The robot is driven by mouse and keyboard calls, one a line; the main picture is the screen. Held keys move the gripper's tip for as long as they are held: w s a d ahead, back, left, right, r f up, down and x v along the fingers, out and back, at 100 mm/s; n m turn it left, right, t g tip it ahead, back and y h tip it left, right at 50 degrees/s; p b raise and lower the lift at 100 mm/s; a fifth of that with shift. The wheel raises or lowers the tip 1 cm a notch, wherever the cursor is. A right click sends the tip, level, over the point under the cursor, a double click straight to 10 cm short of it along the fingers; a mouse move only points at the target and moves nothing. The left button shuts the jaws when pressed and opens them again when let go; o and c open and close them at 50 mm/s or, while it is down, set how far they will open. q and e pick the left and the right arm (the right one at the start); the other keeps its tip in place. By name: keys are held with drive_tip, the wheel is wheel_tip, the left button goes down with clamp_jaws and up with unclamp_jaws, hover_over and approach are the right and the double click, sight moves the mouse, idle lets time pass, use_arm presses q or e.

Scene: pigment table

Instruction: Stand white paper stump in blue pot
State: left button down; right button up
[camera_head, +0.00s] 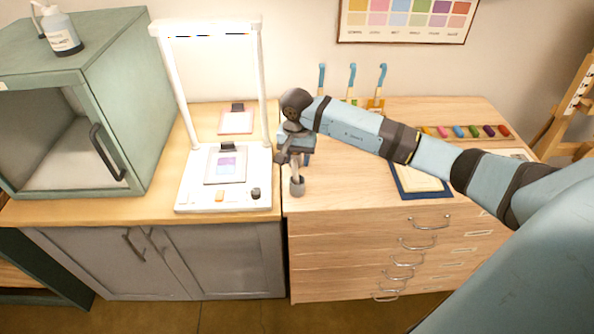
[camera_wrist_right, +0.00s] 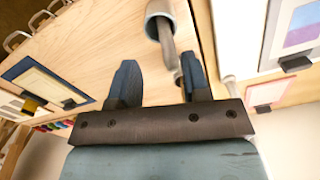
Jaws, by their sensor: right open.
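A small grey-blue pot (camera_head: 297,188) stands on the wooden cabinet top near its front left edge. A thin greyish paper stump (camera_head: 296,170) rises from it. In the right wrist view the pot (camera_wrist_right: 158,10) is at the top edge, with the stump (camera_wrist_right: 168,45) sticking out towards my gripper, slightly tilted. My right gripper (camera_head: 292,157) is just above the pot. In the wrist view my right gripper (camera_wrist_right: 159,62) is open, with the stump's end between the fingers in the picture, nearer the right finger; contact cannot be told. My left gripper is not in view.
A white light stand (camera_head: 180,195) is on the left worktop, beside a green cabinet (camera_head: 135,120). Blue-handled tools (camera_head: 351,80) stand at the back. A dark blue folder (camera_head: 420,192) and coloured sticks (camera_head: 459,131) lie right. The cabinet's front middle is clear.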

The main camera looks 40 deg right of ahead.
wheel_tip(320, 180, up, 6)
drive_tip(key=b, duration=0.1)
drive_tip(key=s+a+f+m+t+y, duration=0.15)
drive_tip(key=s+a+m+y, duration=0.25)
drive_tip(key=a+m+y, duration=0.4)
drive_tip(key=s+a+f+m+t+y, duration=0.1)
drive_tip(key=s+a+m+t+y, duration=0.25)
drive_tip(key=a+m, duration=0.4)
drive_tip(key=s+a+f+m+t+y, duration=0.1)
drive_tip(key=s+a+m+y, duration=0.3)
drive_tip(key=a+m+y, duration=0.45)
drive_tip(key=s+d+f+m+t+h, duration=0.2)
drive_tip(key=s+f+m+h, duration=0.5)
drive_tip(key=m, duration=1.1)
drive_tip(key=s+d+f+m+t+h, duration=0.3)
drive_tip(key=s+f+m+h, duration=0.5)
drive_tip(key=f+m, duration=0.5)
drive_tip(key=d+m+h, duration=0.1)
drive_tip(key=m, duration=0.4)
drive_tip(key=shift+s+d+f+h, duration=0.2)
drive_tip(key=shift+d+h, duration=0.1)
drive_tip(key=shift+d, duration=0.1)
